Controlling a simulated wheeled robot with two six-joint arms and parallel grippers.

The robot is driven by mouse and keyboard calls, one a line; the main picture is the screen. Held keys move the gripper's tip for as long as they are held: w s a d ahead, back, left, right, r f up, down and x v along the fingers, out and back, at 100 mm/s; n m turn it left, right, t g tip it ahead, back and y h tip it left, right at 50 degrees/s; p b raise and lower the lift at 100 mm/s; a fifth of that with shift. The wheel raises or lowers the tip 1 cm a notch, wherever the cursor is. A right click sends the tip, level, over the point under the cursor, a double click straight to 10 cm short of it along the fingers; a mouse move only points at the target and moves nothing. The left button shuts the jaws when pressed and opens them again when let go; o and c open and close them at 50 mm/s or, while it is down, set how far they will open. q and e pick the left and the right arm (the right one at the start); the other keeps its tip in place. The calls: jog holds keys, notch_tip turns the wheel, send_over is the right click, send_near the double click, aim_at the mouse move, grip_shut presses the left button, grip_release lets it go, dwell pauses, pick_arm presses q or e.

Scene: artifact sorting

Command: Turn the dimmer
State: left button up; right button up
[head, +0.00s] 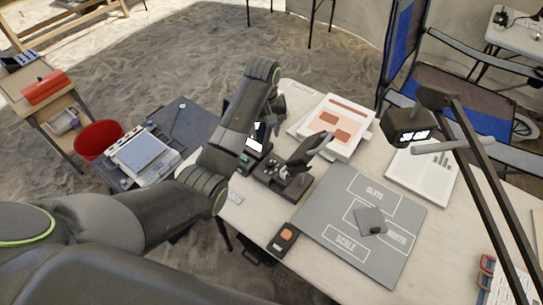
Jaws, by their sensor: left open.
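A small dark box with an orange part on top (284,239), which looks like the dimmer, lies on the table's front edge, left of the grey sorting mat (330,211). My left arm reaches in from the left and bends at the wrist above the table's far left part. My left gripper (278,103) is open, partly hidden behind my arm, and well beyond the dark box, not touching it. A desk lamp with a lit head (412,131) stands at the right on dark arms. My right gripper is not in view.
A dark microscope-like instrument (290,182) stands between the box and my left gripper. A grey flat piece (370,221) lies on the mat. Papers (337,121) lie behind. A red bucket (99,139) and a side table are at the left.

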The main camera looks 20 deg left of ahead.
pick_arm(q)
notch_tip(320, 180, up, 2)
jog(key=w+d, duration=0.1)
jog(key=b, duration=0.4)
send_near(270, 163)
notch_tip(270, 163, down, 8)
jog(key=shift+w+f, duration=0.15)
jog(key=shift+f, duration=0.05)
